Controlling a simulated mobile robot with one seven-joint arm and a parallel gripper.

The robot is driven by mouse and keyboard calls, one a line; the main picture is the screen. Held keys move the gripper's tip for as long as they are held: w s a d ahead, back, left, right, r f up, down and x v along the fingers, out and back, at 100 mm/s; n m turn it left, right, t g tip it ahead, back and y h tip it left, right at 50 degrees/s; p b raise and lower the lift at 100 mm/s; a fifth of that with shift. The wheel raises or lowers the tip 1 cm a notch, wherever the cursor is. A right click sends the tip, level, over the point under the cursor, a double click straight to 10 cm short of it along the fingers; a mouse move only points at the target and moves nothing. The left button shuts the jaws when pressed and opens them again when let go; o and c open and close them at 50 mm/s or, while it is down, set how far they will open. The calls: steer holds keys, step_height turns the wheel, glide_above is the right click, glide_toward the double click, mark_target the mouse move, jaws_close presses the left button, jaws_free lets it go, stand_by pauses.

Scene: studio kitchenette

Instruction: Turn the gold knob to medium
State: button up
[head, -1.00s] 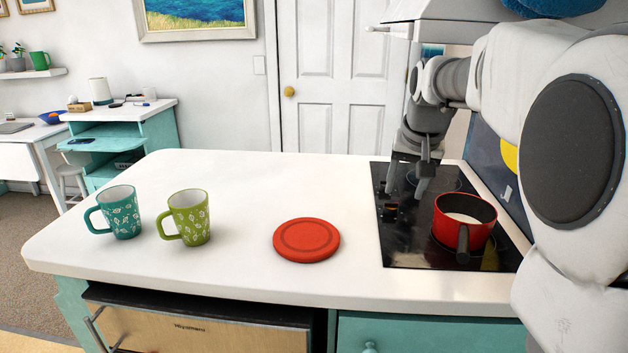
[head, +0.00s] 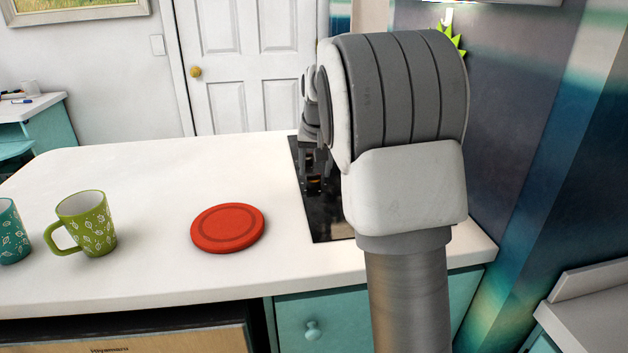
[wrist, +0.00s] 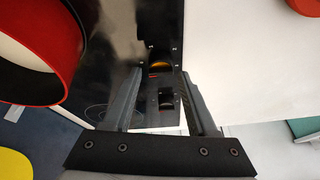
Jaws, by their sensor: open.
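In the wrist view, the gold knob (wrist: 161,66) is a small orange-gold shape on the black cooktop (wrist: 122,45), near its edge. My gripper (wrist: 162,76) is open and empty, and its two fingers stand either side of the line of knobs. The gold knob shows just beyond the fingertips; whether they touch it I cannot tell. A dark knob (wrist: 166,100) shows between the fingers. In the head view my gripper (head: 319,168) is small and partly behind my arm, over the left side of the cooktop (head: 325,225). The knob's setting is too small to read.
A red pot (wrist: 70,45) is close on the left in the wrist view; my arm hides it in the head view. A red round mat (head: 228,228), a green mug (head: 88,222) and a teal mug (head: 10,232) are on the white counter (head: 150,270), otherwise clear.

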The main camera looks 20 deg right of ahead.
mark_target(314, 179)
steer(key=shift+b+x, duration=0.3)
steer(key=shift+x, duration=1.4)
jaws_close()
